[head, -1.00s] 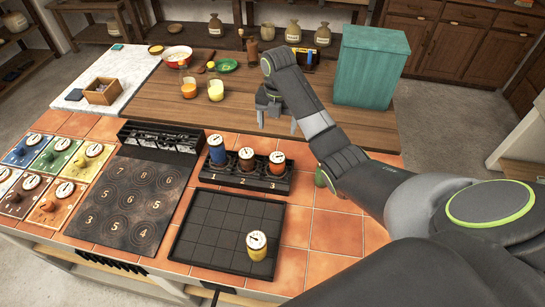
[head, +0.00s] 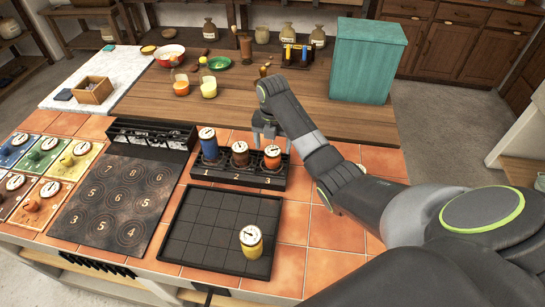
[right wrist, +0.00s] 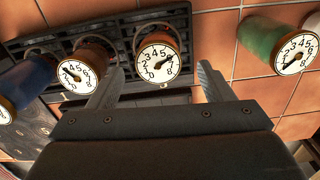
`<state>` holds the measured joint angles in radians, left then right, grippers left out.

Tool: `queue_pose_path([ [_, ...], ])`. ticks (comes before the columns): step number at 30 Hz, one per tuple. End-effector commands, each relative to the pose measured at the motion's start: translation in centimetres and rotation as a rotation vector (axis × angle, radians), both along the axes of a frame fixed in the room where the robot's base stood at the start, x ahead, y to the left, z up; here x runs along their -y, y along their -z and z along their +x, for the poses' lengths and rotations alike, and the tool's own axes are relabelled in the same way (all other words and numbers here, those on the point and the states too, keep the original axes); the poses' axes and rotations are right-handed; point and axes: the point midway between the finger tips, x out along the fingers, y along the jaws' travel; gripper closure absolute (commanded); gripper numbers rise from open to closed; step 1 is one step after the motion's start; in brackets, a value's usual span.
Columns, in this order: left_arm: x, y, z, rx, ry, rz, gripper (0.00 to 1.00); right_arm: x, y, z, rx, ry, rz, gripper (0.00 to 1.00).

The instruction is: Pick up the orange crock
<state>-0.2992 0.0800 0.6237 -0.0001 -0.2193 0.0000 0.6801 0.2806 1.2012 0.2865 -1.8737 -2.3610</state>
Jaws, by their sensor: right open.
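The orange crock (head: 272,162) stands upright in slot 3, at the right end of the dark numbered rack (head: 215,176), with a white dial on its lid. My right gripper (head: 272,138) is open and empty, pointing down just above and behind it. In the right wrist view the orange crock's dial (right wrist: 158,60) shows between the two spread fingers (right wrist: 160,88), which do not clasp it. The brown crock (head: 240,158) is close beside it in slot 2, and the blue crock (head: 208,148) is in slot 1. My left gripper is out of view.
A green crock (right wrist: 265,38) stands right of the rack, hidden in the head view by my right arm. A yellow crock (head: 251,246) sits on the gridded tray (head: 195,235) in front. A teal box (head: 367,60) stands behind on the wooden counter (head: 150,98).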

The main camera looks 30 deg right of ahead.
Motion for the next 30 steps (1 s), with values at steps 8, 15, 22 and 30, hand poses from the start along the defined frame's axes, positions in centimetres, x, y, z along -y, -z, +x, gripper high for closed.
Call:
queue_pose_path([
  [8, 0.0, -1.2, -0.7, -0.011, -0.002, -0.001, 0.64, 0.0, 3.0, 0.2, -0.005, 0.0, 0.002, 0.26],
  [15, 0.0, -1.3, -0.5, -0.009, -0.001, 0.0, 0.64, 0.0, 5.0, 0.3, 0.0, -0.001, 0.0, 0.26],
  [22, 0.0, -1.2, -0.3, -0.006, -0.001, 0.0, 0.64, 0.0, 5.1, 0.3, 0.0, -0.001, 0.0, 0.3],
  [30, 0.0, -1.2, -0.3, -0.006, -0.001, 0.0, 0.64, 0.0, 5.1, 0.3, -0.001, -0.001, 0.001, 0.65],
])
